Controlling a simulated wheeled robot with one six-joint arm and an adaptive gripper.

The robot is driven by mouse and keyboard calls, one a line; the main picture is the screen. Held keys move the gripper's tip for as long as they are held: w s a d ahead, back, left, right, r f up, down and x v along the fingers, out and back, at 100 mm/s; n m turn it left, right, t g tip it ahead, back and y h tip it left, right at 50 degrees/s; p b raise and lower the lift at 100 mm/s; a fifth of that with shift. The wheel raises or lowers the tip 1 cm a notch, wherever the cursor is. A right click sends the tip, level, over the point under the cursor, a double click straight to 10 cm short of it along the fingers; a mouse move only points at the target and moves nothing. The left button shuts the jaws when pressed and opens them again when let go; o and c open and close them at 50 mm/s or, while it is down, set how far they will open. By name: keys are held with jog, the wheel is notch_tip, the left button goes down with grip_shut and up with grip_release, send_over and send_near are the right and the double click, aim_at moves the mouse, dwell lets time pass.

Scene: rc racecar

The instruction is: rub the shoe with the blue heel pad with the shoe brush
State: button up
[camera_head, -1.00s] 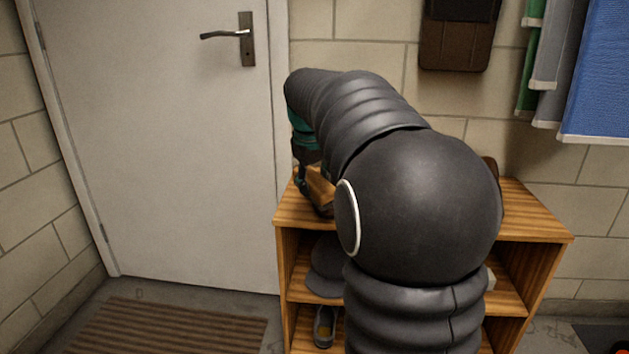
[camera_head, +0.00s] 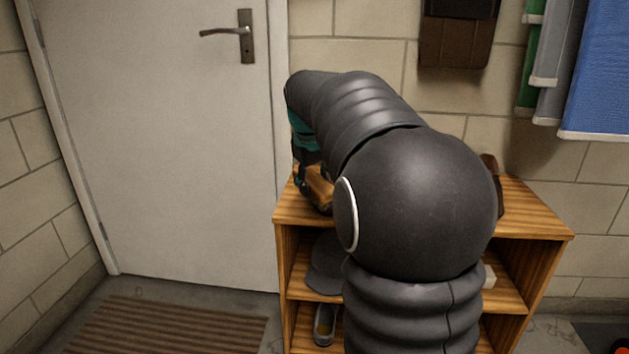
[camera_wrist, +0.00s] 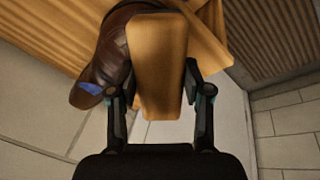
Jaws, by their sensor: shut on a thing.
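My gripper (camera_wrist: 158,85) is shut on the wooden shoe brush (camera_wrist: 158,60), with a finger on each side of it. The brush hides its own bristles in the wrist view. A dark brown shoe with a blue heel pad (camera_wrist: 91,88) lies just left of the brush in that view. They look very close, but I cannot tell if they touch. In the head view, the brush (camera_head: 320,188) shows at the left end of the shelf top, and my arm hides most of the gripper and this shoe.
The wooden shelf (camera_head: 540,215) has lower levels with a grey cap (camera_head: 323,268) and a grey shoe (camera_head: 325,325). A brown object (camera_head: 494,185) partly shows on top behind my arm. A white door (camera_head: 160,140) stands left, and towels (camera_head: 597,75) hang at upper right.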

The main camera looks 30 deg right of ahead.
jog(key=shift+w+d+f, duration=0.1)
jog(key=shift+f, duration=0.25)
jog(key=shift+s+d+r, duration=0.1)
jog(key=shift+s+d, duration=0.85)
jog(key=shift+d, duration=0.15)
jog(key=shift+s+d+f, duration=0.1)
jog(key=shift+s+d, duration=0.4)
jog(key=shift+d, duration=0.2)
jog(key=shift+s+d+f, duration=0.1)
jog(key=shift+s+d, duration=0.4)
jog(key=shift+d, duration=0.15)
jog(key=shift+f, duration=0.1)
jog(key=shift+w, duration=0.1)
